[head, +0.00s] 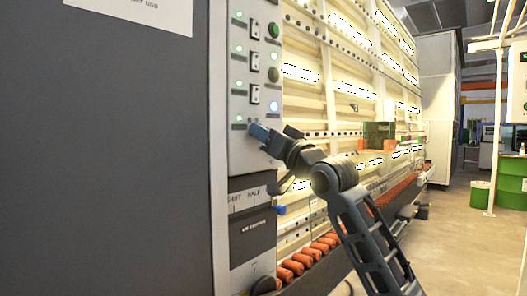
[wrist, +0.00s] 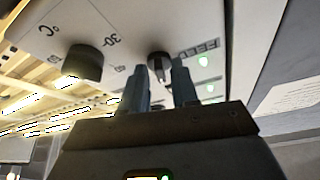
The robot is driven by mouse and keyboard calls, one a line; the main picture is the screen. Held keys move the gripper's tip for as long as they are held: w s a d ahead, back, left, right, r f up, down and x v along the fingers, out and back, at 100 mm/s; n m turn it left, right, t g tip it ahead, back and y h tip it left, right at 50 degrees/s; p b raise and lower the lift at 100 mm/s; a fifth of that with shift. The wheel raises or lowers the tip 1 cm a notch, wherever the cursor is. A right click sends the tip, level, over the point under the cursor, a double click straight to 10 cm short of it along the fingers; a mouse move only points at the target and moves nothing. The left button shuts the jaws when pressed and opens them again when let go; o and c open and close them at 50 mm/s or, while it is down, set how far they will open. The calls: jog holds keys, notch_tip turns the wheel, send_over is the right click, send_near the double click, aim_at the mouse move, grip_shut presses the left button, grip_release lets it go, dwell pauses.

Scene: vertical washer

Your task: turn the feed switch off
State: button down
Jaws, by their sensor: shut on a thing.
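The feed switch (wrist: 159,62) is a small dark knob beside the word FEED on the pale panel in the wrist view. My gripper (wrist: 161,76) has one finger on each side of it and is shut on it. In the head view my gripper (head: 258,131) reaches from the lower right to the lower part of the control panel (head: 243,158), and its fingers hide the feed switch there. The knob's exact setting is hard to read.
A larger dark temperature knob (wrist: 84,62) with a °C scale is left of the feed switch. Rocker switches (head: 254,61), green lights (head: 238,48) and a green button (head: 274,30) sit above my gripper. The washer's rollers (head: 291,267) run along the right, with open floor beyond.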

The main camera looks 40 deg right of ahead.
jog(key=n+y+b, duration=0.2)
jog(key=n+b, duration=0.2)
jog(key=n+y+b, duration=0.2)
jog(key=n+b, duration=0.2)
jog(key=b, duration=0.1)
jog(key=n+g+y+b, duration=0.1)
jog(key=n+y+b, duration=0.1)
jog(key=n+b, duration=0.3)
jog(key=shift+d+y, duration=0.3)
jog(key=shift+d, duration=0.05)
jog(key=shift+n, duration=0.3)
jog(key=c, duration=1.2)
grip_release()
jog(key=v, duration=0.7)
jog(key=shift+s, duration=0.35)
